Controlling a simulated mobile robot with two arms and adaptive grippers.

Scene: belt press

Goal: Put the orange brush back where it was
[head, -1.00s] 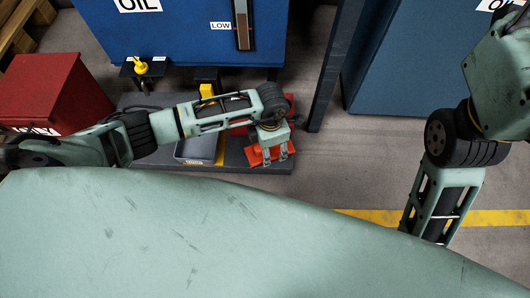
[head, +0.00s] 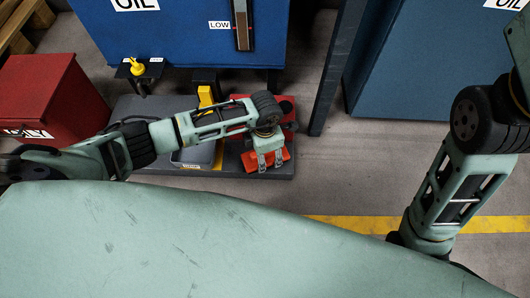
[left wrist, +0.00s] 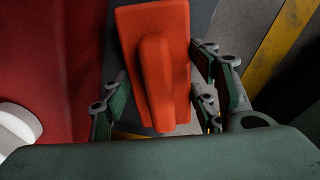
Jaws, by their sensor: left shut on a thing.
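The orange brush (head: 279,156) is at the right end of a dark grey platform, near its front edge. My left gripper (head: 270,162) is shut on it from above and hides its middle. In the left wrist view, the orange brush (left wrist: 180,45) shows as a flat block with a raised ridge, between the fingers of my left gripper (left wrist: 160,92). I cannot tell whether the brush touches the platform. My right arm is at the right, but its gripper is hidden.
The grey platform (head: 235,169) carries a yellow upright (head: 205,96) and a grey tray-like part. A red box (head: 45,95) stands left. A blue oil tank (head: 180,45) and a dark post (head: 333,70) stand behind. Bare floor with a yellow line (head: 350,224) lies right.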

